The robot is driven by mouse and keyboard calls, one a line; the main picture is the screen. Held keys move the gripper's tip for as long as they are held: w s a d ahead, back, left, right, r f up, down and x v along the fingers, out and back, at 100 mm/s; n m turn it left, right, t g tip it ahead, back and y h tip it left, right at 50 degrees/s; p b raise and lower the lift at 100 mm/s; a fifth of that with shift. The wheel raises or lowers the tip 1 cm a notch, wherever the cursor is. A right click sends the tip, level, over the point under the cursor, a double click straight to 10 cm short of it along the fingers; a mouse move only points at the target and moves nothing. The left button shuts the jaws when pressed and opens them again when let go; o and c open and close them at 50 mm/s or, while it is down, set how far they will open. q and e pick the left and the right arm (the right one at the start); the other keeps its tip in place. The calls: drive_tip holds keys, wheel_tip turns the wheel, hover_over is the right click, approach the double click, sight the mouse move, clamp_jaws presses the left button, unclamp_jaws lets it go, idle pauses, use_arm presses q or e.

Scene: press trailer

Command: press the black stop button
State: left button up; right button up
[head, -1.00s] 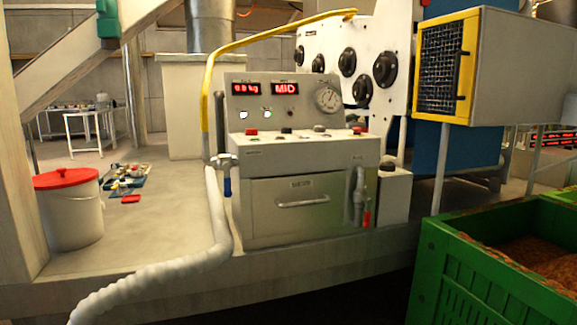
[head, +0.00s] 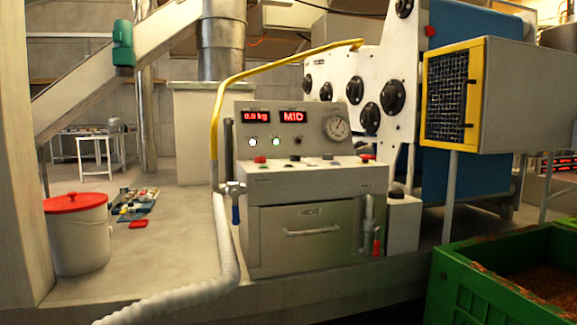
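A grey control console (head: 300,220) stands near the middle of the head view. Its sloping top carries a row of small buttons: a red one (head: 260,159) at the left, a small black one (head: 295,158) near the middle, a dark grey one (head: 327,157) right of it and a red one (head: 367,157) at the right. Another dark knob or button (head: 396,193) sits on a low pale box right of the console. The labels are too small to read, so I cannot tell which is the stop button. Neither gripper is in view.
A yellow rail (head: 216,125) rises at the console's left, with a pale ribbed hose (head: 228,260) below. A white bucket with a red lid (head: 75,203) stands left. A green crate (head: 480,280) fills the lower right. A yellow-framed grey box (head: 500,95) juts out upper right.

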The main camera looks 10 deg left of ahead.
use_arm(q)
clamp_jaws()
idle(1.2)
